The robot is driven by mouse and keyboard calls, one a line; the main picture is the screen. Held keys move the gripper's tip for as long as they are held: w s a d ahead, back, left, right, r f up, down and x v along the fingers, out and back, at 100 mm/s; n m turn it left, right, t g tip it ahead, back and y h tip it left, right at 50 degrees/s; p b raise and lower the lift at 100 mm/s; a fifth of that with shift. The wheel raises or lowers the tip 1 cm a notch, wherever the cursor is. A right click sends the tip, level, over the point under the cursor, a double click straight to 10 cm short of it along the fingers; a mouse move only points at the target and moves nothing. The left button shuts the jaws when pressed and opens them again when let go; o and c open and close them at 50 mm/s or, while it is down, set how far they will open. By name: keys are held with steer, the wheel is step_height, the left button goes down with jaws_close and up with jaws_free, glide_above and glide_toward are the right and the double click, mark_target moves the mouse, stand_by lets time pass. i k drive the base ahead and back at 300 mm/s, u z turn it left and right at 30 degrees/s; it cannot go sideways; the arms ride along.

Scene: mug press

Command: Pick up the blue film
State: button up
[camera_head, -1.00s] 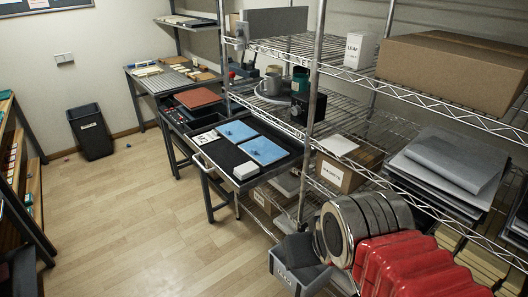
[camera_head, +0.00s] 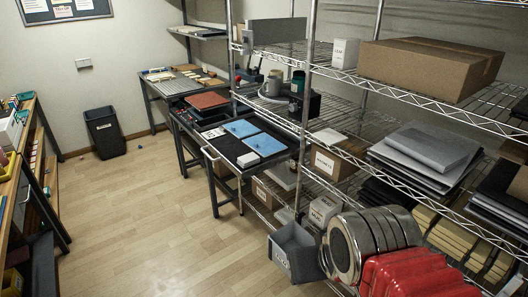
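Two flat blue sheets, the only blue film in sight, lie side by side on a dark-topped table in the middle of the view. One blue sheet (camera_head: 241,128) is farther left; the other blue sheet (camera_head: 265,143) is nearer and to its right. Each has small marks on it that are too small to read. The dark table (camera_head: 229,151) has a metal frame and a front rail. My gripper is not in view, and nothing is touching the sheets.
A white labelled card (camera_head: 213,133) and a white block (camera_head: 248,160) lie beside the sheets. A wire shelf rack (camera_head: 470,112) with a cardboard box (camera_head: 425,68) stands on the right. A grey bin (camera_head: 293,252) is low in front. The wooden floor (camera_head: 150,200) at left centre is clear.

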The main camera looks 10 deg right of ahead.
mark_target(263, 144)
steer(key=k, duration=0.1)
steer(key=u, duration=0.35)
steer(key=i, duration=0.65)
steer(key=u, duration=0.6)
steer(key=i, duration=1.4)
steer(key=z, duration=0.4)
steer(key=i, duration=0.65)
steer(key=z, duration=0.65)
steer(key=i, duration=0.45)
steer(key=z, duration=0.25)
